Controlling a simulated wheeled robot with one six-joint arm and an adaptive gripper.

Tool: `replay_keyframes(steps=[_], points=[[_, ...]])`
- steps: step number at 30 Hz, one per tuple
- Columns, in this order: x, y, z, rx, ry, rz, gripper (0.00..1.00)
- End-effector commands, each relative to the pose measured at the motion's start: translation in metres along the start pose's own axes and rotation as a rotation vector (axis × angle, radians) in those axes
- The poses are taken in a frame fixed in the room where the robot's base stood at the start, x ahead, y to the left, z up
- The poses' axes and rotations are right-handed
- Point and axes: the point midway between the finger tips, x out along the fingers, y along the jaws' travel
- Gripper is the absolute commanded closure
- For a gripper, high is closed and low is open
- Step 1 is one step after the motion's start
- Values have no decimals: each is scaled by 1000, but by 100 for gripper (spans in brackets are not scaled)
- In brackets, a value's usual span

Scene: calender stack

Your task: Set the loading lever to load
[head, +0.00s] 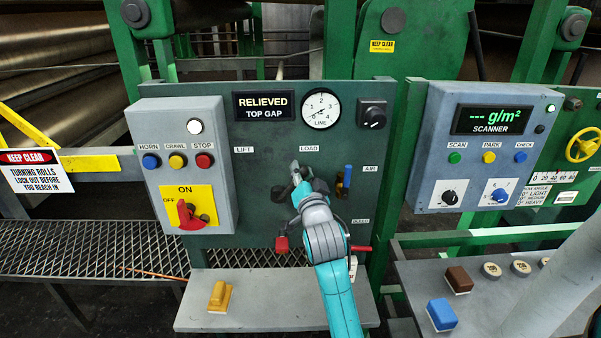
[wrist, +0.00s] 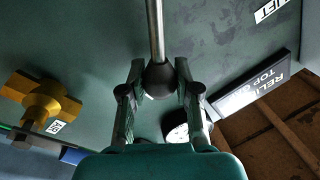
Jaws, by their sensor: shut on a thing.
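The loading lever (wrist: 155,30) is a bright metal rod with a black ball knob (wrist: 159,76), seen in the wrist view. My gripper (wrist: 158,84) is shut on the knob, one finger on each side. In the head view my gripper (head: 297,178) is in front of the dark green panel (head: 262,185), just below the LOAD label (head: 309,148). The LIFT label (head: 243,150) is to its left. My gripper and arm hide most of the lever and its pivot there. The display (head: 263,105) reads RELIEVED, TOP GAP.
A blue-handled brass AIR valve (head: 346,180) is close on the right. The grey switch box (head: 185,130) stands farther left.

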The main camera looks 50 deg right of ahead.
Motion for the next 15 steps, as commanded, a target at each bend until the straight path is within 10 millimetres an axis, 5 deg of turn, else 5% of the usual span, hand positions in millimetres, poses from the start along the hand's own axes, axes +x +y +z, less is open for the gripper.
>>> replay_keyframes(steps=[6,7,10,15], points=[[0,2,1,-1,-3,5,100],[0,2,1,-1,-3,5,66],[0,2,1,-1,-3,5,42],[0,2,1,-1,-2,4,42]])
